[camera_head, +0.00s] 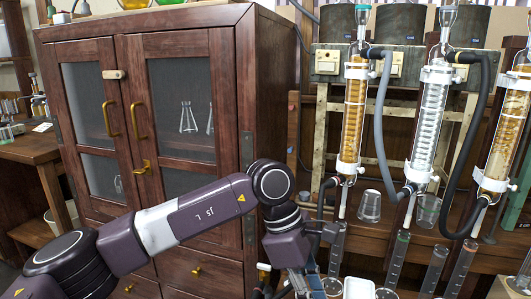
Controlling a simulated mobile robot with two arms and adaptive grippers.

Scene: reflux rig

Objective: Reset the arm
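My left arm comes in from the lower left and bends down at a round joint in front of the cabinet. My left gripper (312,238) is at its end, low in the picture, left of the glass columns and near their lower tubing. Its fingers are small and dark against the clutter, so I cannot tell whether they are open or shut, or whether they touch anything. My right gripper is not in view.
A wooden cabinet (248,90) with glass doors stands behind the arm. The reflux rig has an amber-filled column (353,115), a clear coiled column (428,125) and another amber column (503,135). A glass beaker (370,206) and several graduated cylinders (397,258) stand below.

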